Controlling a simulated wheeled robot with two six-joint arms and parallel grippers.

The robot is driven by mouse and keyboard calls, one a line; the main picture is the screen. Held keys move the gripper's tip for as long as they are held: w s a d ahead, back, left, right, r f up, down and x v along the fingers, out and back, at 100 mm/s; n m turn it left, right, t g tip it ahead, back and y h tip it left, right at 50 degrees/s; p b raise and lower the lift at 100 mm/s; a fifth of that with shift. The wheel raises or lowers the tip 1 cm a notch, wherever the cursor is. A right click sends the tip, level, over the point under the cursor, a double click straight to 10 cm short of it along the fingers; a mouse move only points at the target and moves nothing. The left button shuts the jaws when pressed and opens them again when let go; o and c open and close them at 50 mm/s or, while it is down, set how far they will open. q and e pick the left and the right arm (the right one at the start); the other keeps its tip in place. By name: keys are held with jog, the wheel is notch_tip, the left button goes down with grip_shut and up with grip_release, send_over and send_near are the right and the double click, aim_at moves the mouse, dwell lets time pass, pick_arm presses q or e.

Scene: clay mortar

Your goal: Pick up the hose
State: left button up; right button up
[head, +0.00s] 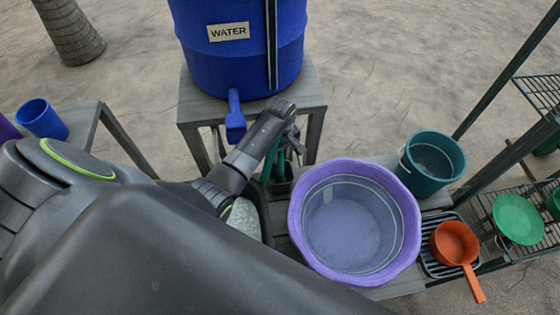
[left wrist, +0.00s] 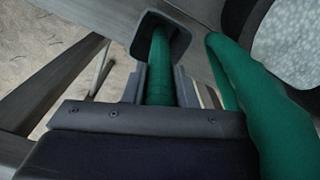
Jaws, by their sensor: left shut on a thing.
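The green hose (head: 281,163) hangs below my left gripper (head: 292,140) in the head view, in front of the water barrel's stand and mostly hidden by my arm. In the left wrist view the hose (left wrist: 161,75) runs between the fingers of my left gripper (left wrist: 160,85), which is shut on it. Another green length of hose (left wrist: 240,85) curves down on the right, outside the fingers. Where the hose's ends lie is hidden. My right gripper is not in view.
A blue water barrel (head: 245,55) with a spigot (head: 235,122) stands on a wooden stand (head: 195,108). A purple basin (head: 300,225), a teal bucket (head: 430,165) and an orange pan (head: 455,243) are on the right. A blue cup (head: 42,120) stands at far left.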

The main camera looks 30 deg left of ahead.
pick_arm(q)
notch_tip(320, 180, up, 9)
jog(key=shift+w+r+b, duration=0.1)
jog(key=shift+b, duration=0.8)
jog(key=shift+a+r, duration=0.1)
jog(key=shift+r, duration=0.25)
